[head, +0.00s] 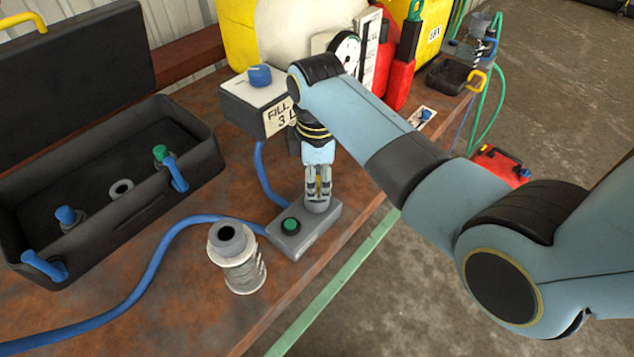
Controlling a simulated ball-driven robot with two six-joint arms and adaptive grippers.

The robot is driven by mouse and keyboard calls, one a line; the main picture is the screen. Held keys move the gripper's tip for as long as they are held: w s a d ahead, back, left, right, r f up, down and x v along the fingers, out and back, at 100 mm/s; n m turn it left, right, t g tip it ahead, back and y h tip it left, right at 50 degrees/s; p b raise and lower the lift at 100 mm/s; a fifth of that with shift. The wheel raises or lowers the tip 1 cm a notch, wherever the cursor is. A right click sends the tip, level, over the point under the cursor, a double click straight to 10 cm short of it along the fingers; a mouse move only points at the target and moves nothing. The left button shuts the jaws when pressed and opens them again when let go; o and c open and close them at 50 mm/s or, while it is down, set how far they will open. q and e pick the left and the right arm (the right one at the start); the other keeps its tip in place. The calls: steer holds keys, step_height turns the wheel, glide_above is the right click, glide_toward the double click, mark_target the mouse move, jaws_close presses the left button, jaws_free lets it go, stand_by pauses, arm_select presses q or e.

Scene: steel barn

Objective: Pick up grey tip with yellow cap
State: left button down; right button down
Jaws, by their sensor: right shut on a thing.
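My right gripper (318,188) points down over the right end of a grey block (305,243). It is shut on the grey tip with the yellow cap (317,205); a little yellow shows between its fingers. The grey lower part of the tip shows below the fingers, at the block's top; I cannot tell whether it touches the block. Beside it on the block is a green-topped piece (290,225). My left gripper is not in view.
An open black case (110,228) with blue and green fittings lies at left. A ribbed grey cylinder (238,262) stands in front, near a blue hose (160,250). A box labelled "FILL 3 L" (262,100) stands behind.

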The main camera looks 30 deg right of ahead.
steer(key=shift+r, duration=0.35)
step_height(320, 180, up, 3)
steer(key=shift+f+b, duration=0.1)
steer(key=shift+b, duration=0.25)
steer(key=s+d+r, duration=0.3)
steer(key=s+r, duration=0.4)
steer(key=s, duration=0.4)
steer(key=shift+d, duration=0.35)
